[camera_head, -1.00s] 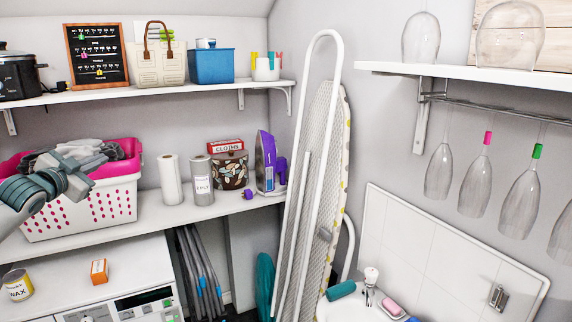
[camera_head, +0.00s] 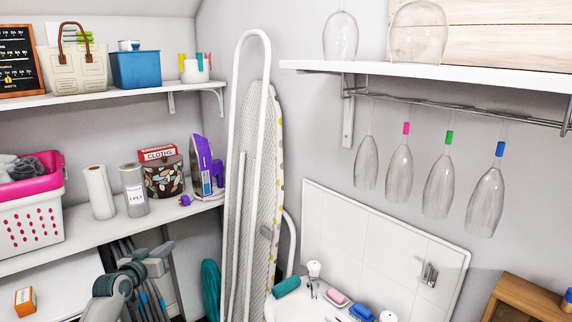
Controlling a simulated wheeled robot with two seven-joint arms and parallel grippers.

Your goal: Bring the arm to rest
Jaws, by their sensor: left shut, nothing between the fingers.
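My left gripper (camera_head: 156,258) is at the lower left of the head view, on its grey and teal arm (camera_head: 118,292). It is shut and empty. It shows in front of the gap below the lower shelf, where dark folded poles stand. It appears apart from the things around it, though its exact depth is hard to tell. My right gripper is not in view.
A pink and white laundry basket (camera_head: 32,215) stands on the lower shelf (camera_head: 95,234) at left. An ironing board (camera_head: 258,190) leans in the corner. A sink (camera_head: 290,310) is at the bottom. Glasses (camera_head: 399,170) hang under the right shelf (camera_head: 430,74).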

